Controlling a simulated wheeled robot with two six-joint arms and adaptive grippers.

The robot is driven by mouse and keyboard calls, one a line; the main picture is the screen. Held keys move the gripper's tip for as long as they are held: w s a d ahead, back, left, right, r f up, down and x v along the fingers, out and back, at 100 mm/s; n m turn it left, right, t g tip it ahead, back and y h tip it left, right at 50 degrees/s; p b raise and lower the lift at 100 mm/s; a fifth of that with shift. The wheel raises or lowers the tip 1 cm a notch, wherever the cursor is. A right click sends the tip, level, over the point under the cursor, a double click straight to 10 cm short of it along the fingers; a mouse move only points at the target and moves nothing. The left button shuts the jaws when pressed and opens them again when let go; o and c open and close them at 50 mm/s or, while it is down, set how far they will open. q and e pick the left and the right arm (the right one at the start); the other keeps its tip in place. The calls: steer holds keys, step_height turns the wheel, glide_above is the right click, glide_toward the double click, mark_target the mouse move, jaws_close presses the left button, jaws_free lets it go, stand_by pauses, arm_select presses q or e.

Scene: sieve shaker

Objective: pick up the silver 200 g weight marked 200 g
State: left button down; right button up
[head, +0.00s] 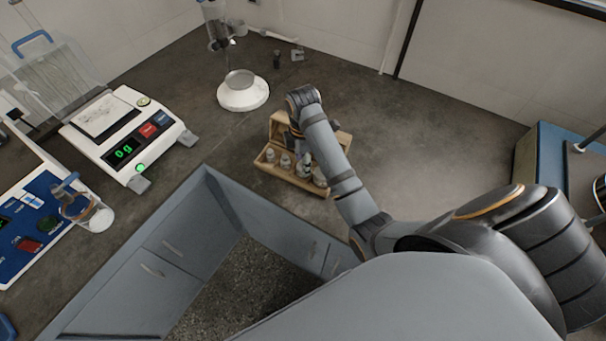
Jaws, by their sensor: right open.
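Several silver weights (285,161) stand in a row in the front part of an open wooden box (264,163) on the dark worktop. Their markings are too small to read, so I cannot tell which is the 200 g one. My right arm reaches over the box from the right. My right gripper (298,145) points down over the box, close to the weights, and is open. My own forearm partly hides the gripper, the box and the right end of the row. I cannot tell whether its fingers touch a weight. My left gripper is out of view.
A balance (124,135) reading 0 g stands at the left, beside a glass jar (98,216) and a blue-fronted device (28,232). A white-based stand with a metal pan (241,92) is behind the box. The worktop right of the box is clear.

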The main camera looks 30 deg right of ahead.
step_height(320, 180, down, 2)
steer(key=shift+w+f, duration=0.1)
steer(key=shift+r, duration=0.2)
steer(key=shift+c, duration=0.4)
jaws_close()
